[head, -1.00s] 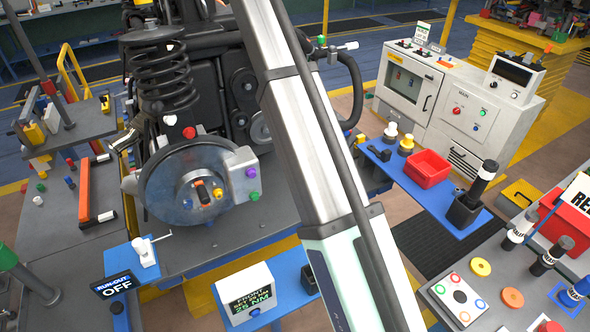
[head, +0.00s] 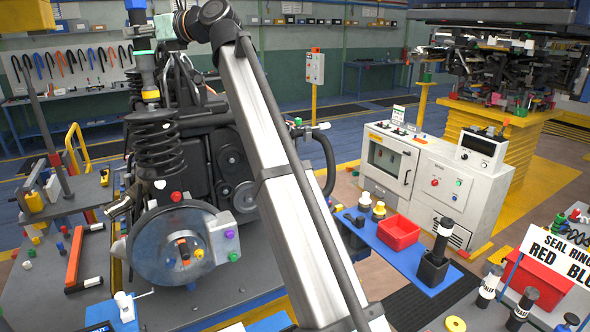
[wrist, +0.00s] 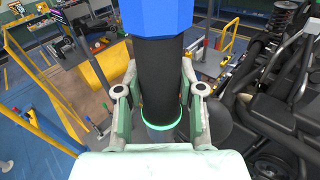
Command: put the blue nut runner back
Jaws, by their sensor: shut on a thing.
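My gripper (wrist: 160,100) is shut on the blue nut runner (wrist: 160,55). In the wrist view the tool has a blue head at the top, a black body between my fingers and a green ring below. In the head view the nut runner (head: 136,17) shows at the top left, its blue part cut by the frame's edge. It is above or near the coil spring strut (head: 155,145); whether they touch I cannot tell. My gripper's pale green body (head: 170,30) is beside it. No empty place for the tool can be made out.
A brake disc (head: 180,243) is below the spring. At right are a blue shelf (head: 375,243) with a red bin (head: 398,232) and a black tool in a holder (head: 438,250), then a grey test cabinet (head: 440,185). A hook board (head: 75,65) hangs on the back wall.

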